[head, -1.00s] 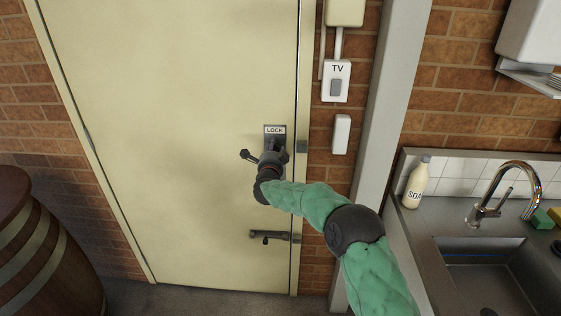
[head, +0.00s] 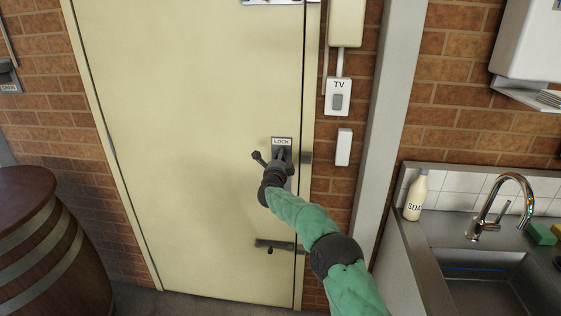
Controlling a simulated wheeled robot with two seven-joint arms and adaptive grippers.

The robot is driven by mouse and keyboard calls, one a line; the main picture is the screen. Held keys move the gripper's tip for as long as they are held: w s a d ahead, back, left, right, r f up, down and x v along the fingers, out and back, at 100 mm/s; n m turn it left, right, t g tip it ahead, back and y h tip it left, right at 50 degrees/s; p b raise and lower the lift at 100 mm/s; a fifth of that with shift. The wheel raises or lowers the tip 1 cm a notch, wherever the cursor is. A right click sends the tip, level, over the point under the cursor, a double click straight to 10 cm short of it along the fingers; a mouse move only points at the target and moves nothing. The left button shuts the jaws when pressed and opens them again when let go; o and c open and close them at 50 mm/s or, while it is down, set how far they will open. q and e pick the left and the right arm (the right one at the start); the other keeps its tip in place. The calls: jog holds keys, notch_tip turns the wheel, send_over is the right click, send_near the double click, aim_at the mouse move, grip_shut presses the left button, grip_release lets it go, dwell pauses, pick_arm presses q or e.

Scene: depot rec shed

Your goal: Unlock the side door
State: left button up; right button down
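The cream side door (head: 190,120) stands shut in its frame in the head view. A plate marked LOCK (head: 281,142) is on its right side, with the lock's dark knob or lever (head: 259,157) showing to the left. My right gripper (head: 281,158) is at the lock, just below the LOCK label. The wrist hides most of its fingers and part of the lock, so I cannot tell whether they grip it. A dark door handle (head: 274,245) sits lower on the door. My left gripper is not in view.
A wooden barrel (head: 45,250) stands at the lower left. A metal sink (head: 485,280) with a tap (head: 510,190) and a soap bottle (head: 416,196) is at the right. A TV switch (head: 339,97) is on the brick wall, and a grey post (head: 385,130) stands beside it.

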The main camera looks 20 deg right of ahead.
jog(key=shift+d+r, duration=0.1)
jog(key=shift+d, duration=0.1)
jog(key=c, duration=0.7)
grip_release()
jog(key=shift+s+d, duration=0.1)
jog(key=shift+c, duration=0.2)
jog(key=shift+a, duration=0.2)
jog(key=v, duration=1.1)
jog(key=shift+s+a, duration=0.25)
jog(key=shift+s, duration=0.1)
